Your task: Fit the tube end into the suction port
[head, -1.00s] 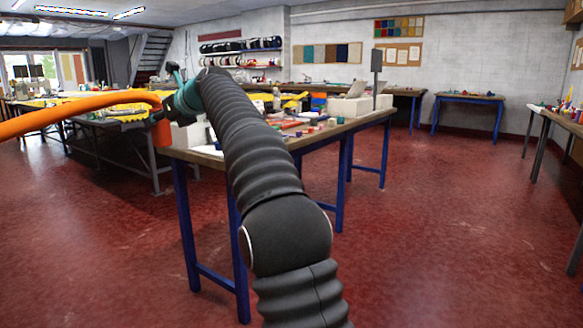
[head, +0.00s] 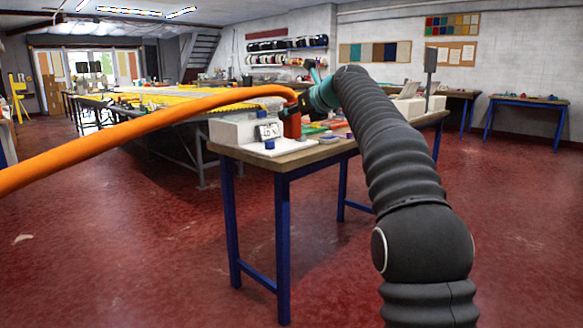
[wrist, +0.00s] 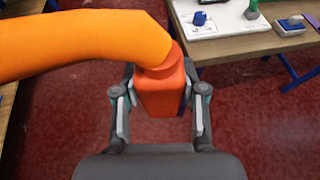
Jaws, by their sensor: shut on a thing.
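My gripper (wrist: 160,108) is shut on the orange-red cuff (wrist: 163,90) at the end of a thick orange tube (wrist: 75,42). The cuff sits between both fingers and points downward in the wrist view. In the head view the tube (head: 150,122) runs in from the left edge and bends down into the cuff (head: 291,124), which shows in front of the workbench. My gripper (head: 302,100) is partly hidden there by the tube and my arm. I cannot make out a suction port for certain in either view.
A wooden workbench (head: 300,160) with blue legs stands ahead. On it are a white block (head: 232,130), a small display (head: 268,131) and a blue piece (head: 269,145). A long table with yellow edging (head: 150,97) is behind at left. Red floor (head: 130,250) is clear in front.

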